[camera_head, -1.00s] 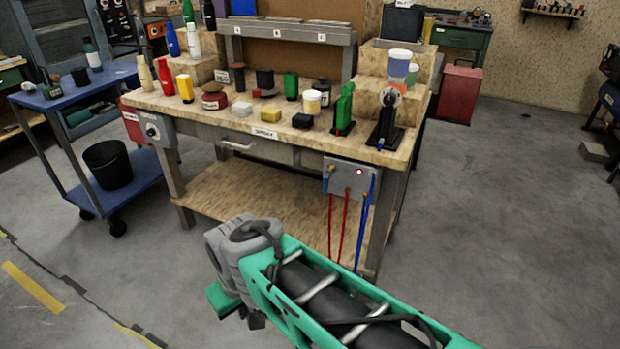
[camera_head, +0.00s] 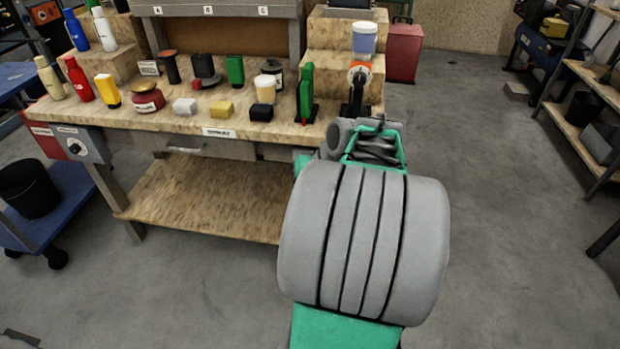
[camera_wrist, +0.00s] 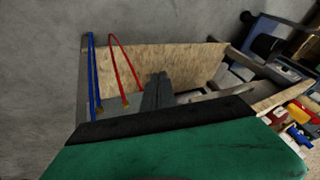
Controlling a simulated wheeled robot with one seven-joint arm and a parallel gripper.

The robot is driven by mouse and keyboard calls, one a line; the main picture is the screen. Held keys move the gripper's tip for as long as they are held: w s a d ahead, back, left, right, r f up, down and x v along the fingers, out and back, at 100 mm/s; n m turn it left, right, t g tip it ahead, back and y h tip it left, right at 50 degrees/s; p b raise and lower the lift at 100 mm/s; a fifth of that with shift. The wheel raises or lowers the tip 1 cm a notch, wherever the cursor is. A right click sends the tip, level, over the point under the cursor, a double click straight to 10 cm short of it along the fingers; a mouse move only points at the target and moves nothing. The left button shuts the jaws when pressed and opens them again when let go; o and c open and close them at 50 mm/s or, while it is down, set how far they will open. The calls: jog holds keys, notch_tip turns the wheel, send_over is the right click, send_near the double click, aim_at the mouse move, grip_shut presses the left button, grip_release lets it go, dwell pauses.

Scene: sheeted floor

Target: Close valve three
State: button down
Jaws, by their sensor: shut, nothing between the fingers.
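In the wrist view a blue hose (camera_wrist: 92,70) and a red hose (camera_wrist: 124,65) run to small brass fittings (camera_wrist: 126,104) on a grey panel, mostly hidden behind my gripper's body. No valve number can be read, so I cannot tell which one is valve three. My gripper (camera_wrist: 158,78) shows as a dark grey upright shape in the wrist view, shut and empty, to the right of the hoses and apart from them. In the head view my arm covers the panel area at the bench's right front, and my gripper is hidden.
The workbench (camera_head: 215,132) holds bottles, cups and blocks; a green upright tool (camera_head: 306,92) and a black stand (camera_head: 357,90) are near its right end. A blue cart (camera_head: 70,215) stands left, a red bin (camera_head: 404,52) behind right.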

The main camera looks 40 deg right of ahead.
jog(key=s+d+r+m+t+h, duration=0.15)
jog(key=s+d, duration=0.25)
jog(key=d, duration=0.5)
jog(key=w+a+f+b, duration=0.2)
jog(key=w+f, duration=0.5)
jog(key=w, duration=0.2)
jog(key=shift+f+m, duration=0.4)
jog(key=shift+m, duration=0.05)
